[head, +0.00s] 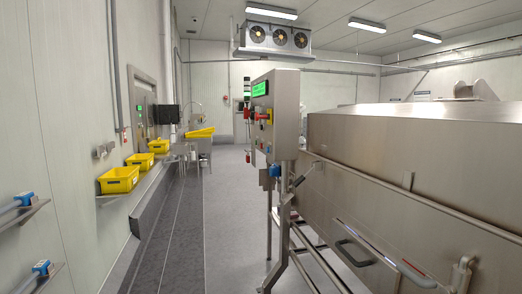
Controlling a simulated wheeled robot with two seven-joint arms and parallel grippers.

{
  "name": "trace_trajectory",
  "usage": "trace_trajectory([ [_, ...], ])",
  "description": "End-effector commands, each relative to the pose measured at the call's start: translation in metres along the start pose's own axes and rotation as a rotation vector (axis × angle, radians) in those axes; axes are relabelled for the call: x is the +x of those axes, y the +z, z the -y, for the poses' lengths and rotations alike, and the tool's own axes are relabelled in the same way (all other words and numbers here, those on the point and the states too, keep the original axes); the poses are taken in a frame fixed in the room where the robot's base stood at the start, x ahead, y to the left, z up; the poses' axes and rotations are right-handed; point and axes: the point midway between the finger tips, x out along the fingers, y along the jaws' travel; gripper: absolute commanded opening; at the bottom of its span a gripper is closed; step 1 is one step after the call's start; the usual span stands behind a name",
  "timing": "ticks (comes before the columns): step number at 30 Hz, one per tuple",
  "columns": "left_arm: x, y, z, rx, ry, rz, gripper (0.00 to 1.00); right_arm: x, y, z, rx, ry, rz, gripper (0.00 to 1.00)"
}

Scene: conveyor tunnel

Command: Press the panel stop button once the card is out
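The control panel (286,112) is a steel box on a stand, a little right of centre, seen at a steep angle. Its narrow-looking front carries a lit green screen (260,89) with small red, yellow and dark controls (264,117) below. They are too small to tell which is the stop button. I cannot make out a card or a card slot. Neither of my grippers shows in the head view.
A large steel machine (385,150) with handles fills the right side. Yellow bins (119,180) sit along the left wall; shelves (22,215) with blue-headed tools are nearer. The grey floor aisle (225,195) between is clear. A blue fitting (275,170) is under the panel.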

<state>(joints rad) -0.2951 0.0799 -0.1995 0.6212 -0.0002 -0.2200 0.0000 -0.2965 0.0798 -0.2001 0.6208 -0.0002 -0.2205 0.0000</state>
Motion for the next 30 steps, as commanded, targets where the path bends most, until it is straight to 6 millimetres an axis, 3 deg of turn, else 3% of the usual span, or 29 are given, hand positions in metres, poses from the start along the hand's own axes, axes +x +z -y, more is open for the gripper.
trace_trajectory([
  [8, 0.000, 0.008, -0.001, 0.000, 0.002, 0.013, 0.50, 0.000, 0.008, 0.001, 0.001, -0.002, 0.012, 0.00],
  [12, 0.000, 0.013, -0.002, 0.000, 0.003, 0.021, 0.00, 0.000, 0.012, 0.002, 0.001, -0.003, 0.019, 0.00],
  [30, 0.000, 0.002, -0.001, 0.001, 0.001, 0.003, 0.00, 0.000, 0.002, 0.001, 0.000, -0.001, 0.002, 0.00],
])
